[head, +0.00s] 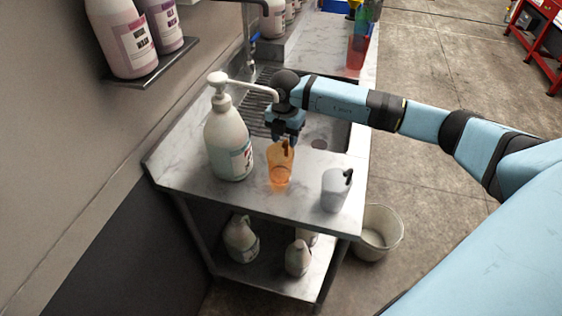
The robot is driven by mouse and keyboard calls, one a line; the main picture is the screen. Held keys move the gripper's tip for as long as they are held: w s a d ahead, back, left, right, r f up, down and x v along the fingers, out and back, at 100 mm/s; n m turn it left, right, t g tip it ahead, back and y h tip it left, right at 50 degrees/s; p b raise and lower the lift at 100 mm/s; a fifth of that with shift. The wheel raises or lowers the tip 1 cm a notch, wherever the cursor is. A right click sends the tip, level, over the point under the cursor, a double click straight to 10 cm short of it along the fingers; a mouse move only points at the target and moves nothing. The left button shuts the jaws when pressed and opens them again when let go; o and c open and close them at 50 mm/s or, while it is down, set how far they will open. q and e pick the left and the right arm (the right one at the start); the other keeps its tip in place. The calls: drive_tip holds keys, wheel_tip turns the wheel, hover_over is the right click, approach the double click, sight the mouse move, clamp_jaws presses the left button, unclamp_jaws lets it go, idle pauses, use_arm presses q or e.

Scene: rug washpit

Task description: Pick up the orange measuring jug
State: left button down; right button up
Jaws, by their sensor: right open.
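The orange measuring jug (279,168) is translucent and stands upright on the near part of the marble-look counter. My right gripper (287,139) is open and points down at the jug's top, just above or at its rim. I cannot tell whether the fingers touch the jug or its dark handle. The right arm comes in from the right, across the sink. My left gripper is not in view.
A large pump bottle (229,145) stands close left of the jug. A grey jug (335,188) stands to its right on the counter (250,199). A wall shelf (150,72) holds more bottles.

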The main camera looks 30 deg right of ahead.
drive_tip(key=f, duration=0.4)
drive_tip(key=shift+d+p, duration=0.3)
drive_tip(key=shift+d, duration=0.05)
clamp_jaws()
drive_tip(key=shift+r, duration=0.2)
drive_tip(key=shift+r+b, duration=0.7)
drive_tip(key=shift+r, duration=4.15)
